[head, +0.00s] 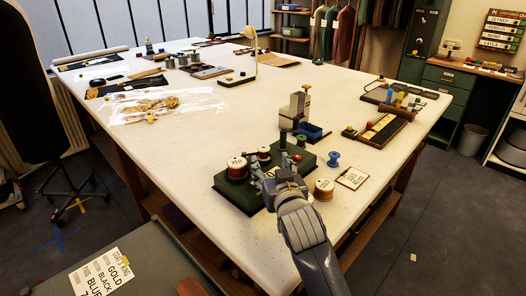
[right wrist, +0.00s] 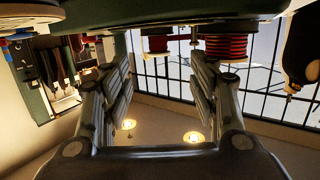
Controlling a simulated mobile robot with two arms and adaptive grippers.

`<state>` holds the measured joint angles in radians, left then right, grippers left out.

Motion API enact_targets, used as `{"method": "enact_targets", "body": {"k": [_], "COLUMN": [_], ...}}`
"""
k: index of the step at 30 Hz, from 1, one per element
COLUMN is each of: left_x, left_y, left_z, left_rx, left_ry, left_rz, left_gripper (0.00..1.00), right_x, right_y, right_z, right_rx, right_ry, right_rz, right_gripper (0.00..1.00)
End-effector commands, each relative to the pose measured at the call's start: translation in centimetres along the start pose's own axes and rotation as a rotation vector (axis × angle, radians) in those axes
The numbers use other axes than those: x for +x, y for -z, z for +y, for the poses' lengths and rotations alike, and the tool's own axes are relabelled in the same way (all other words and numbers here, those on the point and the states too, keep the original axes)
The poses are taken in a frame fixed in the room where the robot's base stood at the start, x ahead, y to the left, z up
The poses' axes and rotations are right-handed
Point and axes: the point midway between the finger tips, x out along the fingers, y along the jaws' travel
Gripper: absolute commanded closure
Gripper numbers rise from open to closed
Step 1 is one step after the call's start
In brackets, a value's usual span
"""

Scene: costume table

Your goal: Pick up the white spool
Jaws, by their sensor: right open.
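My right gripper (head: 273,168) reaches over the dark green spool stand (head: 234,197) on the white table. In the right wrist view its two fingers (right wrist: 160,85) are spread apart with nothing between them. A small pale patch shows right by the fingers in the head view; I cannot tell whether it is the white spool, as the gripper covers much of that spot. My left gripper is not in view.
A blue spool (head: 333,159) and an orange-brown spool (head: 323,189) stand right of the stand, near a small card (head: 352,178). A grey and tan block-shaped device (head: 296,108) stands behind it.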

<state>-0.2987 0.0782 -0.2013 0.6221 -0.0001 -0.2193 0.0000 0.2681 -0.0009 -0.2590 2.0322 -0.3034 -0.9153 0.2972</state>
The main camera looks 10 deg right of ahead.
Motion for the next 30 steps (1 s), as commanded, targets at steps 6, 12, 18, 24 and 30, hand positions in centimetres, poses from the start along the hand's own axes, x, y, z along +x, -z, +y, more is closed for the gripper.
{"method": "enact_targets", "body": {"k": [6,12,18,24,30], "left_x": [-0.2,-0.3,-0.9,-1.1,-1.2], "left_y": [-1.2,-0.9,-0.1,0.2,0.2], "left_z": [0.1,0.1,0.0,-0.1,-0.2], "left_rx": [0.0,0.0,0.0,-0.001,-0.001], "left_ry": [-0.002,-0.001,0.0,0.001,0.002], "left_rz": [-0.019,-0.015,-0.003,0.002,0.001], "left_gripper": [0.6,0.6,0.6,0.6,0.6], "right_x": [2.9,4.0,5.9,8.2,9.0], "right_y": [0.1,0.1,0.6,0.6,0.5], "right_z": [0.1,0.1,0.2,0.2,0.2], "right_rx": [-0.001,-0.002,-0.003,-0.003,-0.002], "right_ry": [-0.001,-0.001,-0.002,-0.002,-0.001], "right_rz": [0.0,0.0,0.0,0.0,0.0], "right_gripper": [0.45,0.45,0.45,0.45,0.45]}}
